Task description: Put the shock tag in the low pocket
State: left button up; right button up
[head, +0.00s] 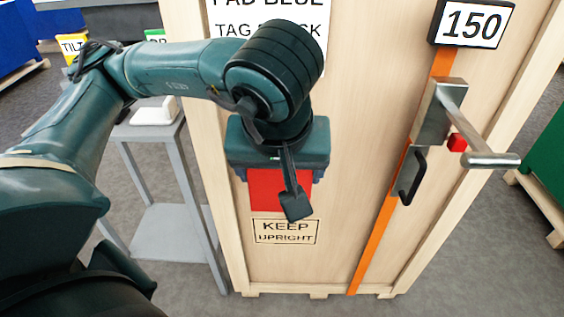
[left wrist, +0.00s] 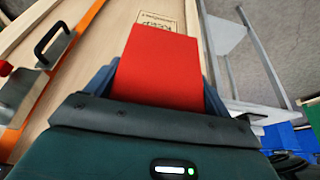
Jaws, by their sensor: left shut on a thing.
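My left gripper (head: 279,174) is in front of the wooden crate (head: 345,215) and points down its face. It is shut on a flat red tag (head: 265,190), which I take for the shock tag. In the left wrist view the red tag (left wrist: 158,68) stands out between the two blue-grey fingers. Its plain red face shows, and its near end is hidden by the gripper body. I cannot tell whether the tag touches the crate. I cannot make out a low pocket in either view. My right gripper is not in view.
The crate carries a "KEEP UPRIGHT" label (head: 286,231), an orange strap (head: 375,243), a black handle (head: 408,176), a metal lever (head: 455,105) and a "150" sign (head: 472,24). A grey stand (head: 180,235) is at the left, with a yellow "TILT" sign (head: 72,45) behind.

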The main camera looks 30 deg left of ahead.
pick_arm(q)
jog(key=w+a, duration=0.5)
jog(key=w, duration=0.3)
jog(key=w+a, duration=0.5)
jog(key=w, duration=0.3)
jog(key=f, duration=0.5)
jog(key=shift+w+a+f+p, duration=0.15)
jog(key=shift+w+f+p, duration=0.05)
jog(key=shift+f+p, duration=0.1)
jog(key=shift+w+a+f, duration=0.15)
jog(key=shift+w+f, duration=0.05)
jog(key=shift+f, duration=0.35)
